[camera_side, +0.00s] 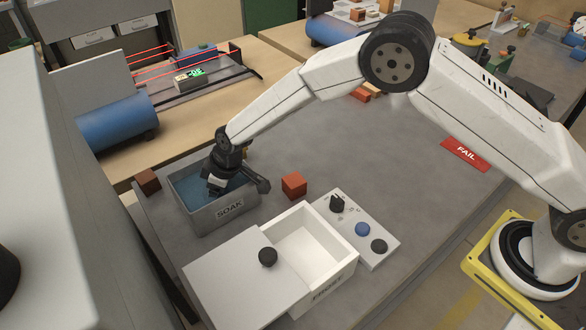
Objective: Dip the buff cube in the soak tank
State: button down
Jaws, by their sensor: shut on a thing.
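The soak tank (232,213) is a grey open box marked SOAK, with blue water (190,192) in it, at the left of the grey table. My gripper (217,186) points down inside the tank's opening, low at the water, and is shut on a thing. The held thing is small and mostly hidden by the fingers and the tank's front wall. I cannot make out the buff cube's faces clearly or how deep it sits.
A red-brown cube (294,185) lies right of the tank and a darker one (148,181) left of it. A white box (325,262) with a partly open lid (235,280) stands in front. A knob panel (358,228) and a red FAIL plate (465,153) lie rightward.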

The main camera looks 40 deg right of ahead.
notch_tip(320, 180, up, 12)
dwell(1.8)
dwell(1.1)
